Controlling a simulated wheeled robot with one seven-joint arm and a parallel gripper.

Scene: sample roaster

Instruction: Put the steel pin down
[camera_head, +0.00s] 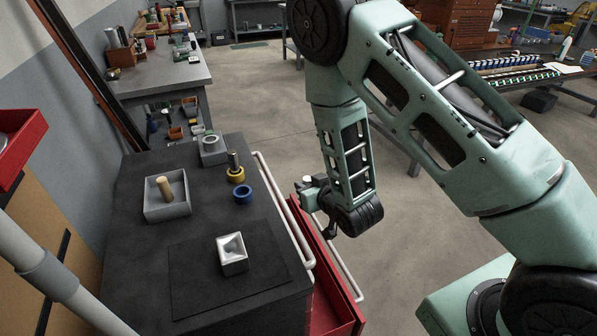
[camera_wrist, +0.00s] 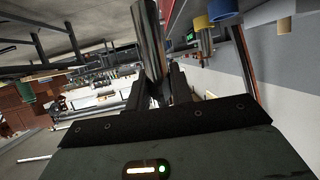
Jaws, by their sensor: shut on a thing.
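The steel pin (camera_wrist: 151,42) is a shiny grey cylinder that stands out between the fingers of my gripper (camera_wrist: 157,85) in the wrist view. My gripper is shut on it. In the head view my gripper (camera_head: 316,190) hangs beyond the right edge of the dark worktop, clear of its top. The pin is hard to make out there. On the worktop a light metal block (camera_head: 232,255) with a hollow in its top sits on a dark mat (camera_head: 188,285).
The dark worktop (camera_head: 140,240) also holds a grey tray (camera_head: 168,211) with a wooden peg (camera_head: 165,188), a grey block (camera_head: 212,150), a yellow ring (camera_head: 235,174) with a dark pin in it, and a blue ring (camera_head: 243,194). Pale rails (camera_head: 284,212) and a red drawer (camera_head: 325,295) edge its right side.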

